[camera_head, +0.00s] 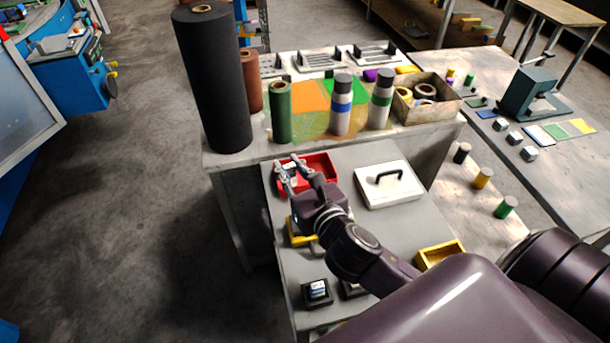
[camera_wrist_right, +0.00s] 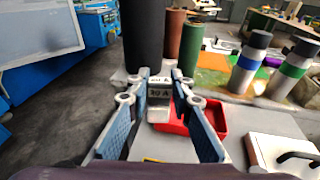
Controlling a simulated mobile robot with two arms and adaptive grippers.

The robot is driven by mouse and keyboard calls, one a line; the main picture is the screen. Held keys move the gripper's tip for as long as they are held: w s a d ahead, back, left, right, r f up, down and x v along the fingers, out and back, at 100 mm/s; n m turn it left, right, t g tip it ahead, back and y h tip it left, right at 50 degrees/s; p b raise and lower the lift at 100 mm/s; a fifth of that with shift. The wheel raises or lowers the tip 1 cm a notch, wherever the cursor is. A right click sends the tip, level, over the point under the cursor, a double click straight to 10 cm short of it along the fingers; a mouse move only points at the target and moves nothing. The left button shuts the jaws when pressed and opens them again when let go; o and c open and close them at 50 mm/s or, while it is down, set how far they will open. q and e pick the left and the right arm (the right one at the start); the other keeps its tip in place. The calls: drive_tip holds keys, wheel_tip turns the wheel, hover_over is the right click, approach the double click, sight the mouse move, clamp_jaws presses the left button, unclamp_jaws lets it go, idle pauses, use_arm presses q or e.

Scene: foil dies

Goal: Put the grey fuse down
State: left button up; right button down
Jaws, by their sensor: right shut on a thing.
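My right gripper (camera_head: 291,168) is shut on the grey fuse (camera_wrist_right: 160,90). The fuse is a small block with dark lettering, held between the fingertips in the right wrist view. In the head view it is mostly hidden by the fingers. The gripper is over the left part of a red bin (camera_head: 319,160), which shows behind and below the fuse in the right wrist view (camera_wrist_right: 213,112). I cannot tell whether the fuse touches the bin. My left gripper is not in view.
A white lidded case with a black handle (camera_head: 390,187) is right of the red bin. Yellow bins (camera_head: 440,252) and a black fuse holder (camera_head: 317,292) are on the grey table. Behind stand a tall black roll (camera_head: 215,85), a green roll (camera_head: 281,112) and spray cans (camera_head: 342,105).

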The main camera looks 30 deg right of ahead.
drive_tip(key=w+d+r+m+h+p, duration=0.1)
drive_tip(key=w+d+r+m+h, duration=0.15)
drive_tip(key=w+d+r, duration=0.65)
drive_tip(key=shift+g+h, duration=0.3)
drive_tip(key=shift+h, duration=0.05)
drive_tip(key=shift+w+f+b, duration=0.15)
drive_tip(key=shift+f+b, duration=0.45)
drive_tip(key=shift+f, duration=4.75)
drive_tip(key=shift+w+f+b, duration=0.15)
drive_tip(key=shift+f+b, duration=0.45)
drive_tip(key=shift+f, duration=4.7)
drive_tip(key=c, duration=2.2)
unclamp_jaws()
drive_tip(key=shift+f, duration=0.15)
drive_tip(key=o, duration=0.5)
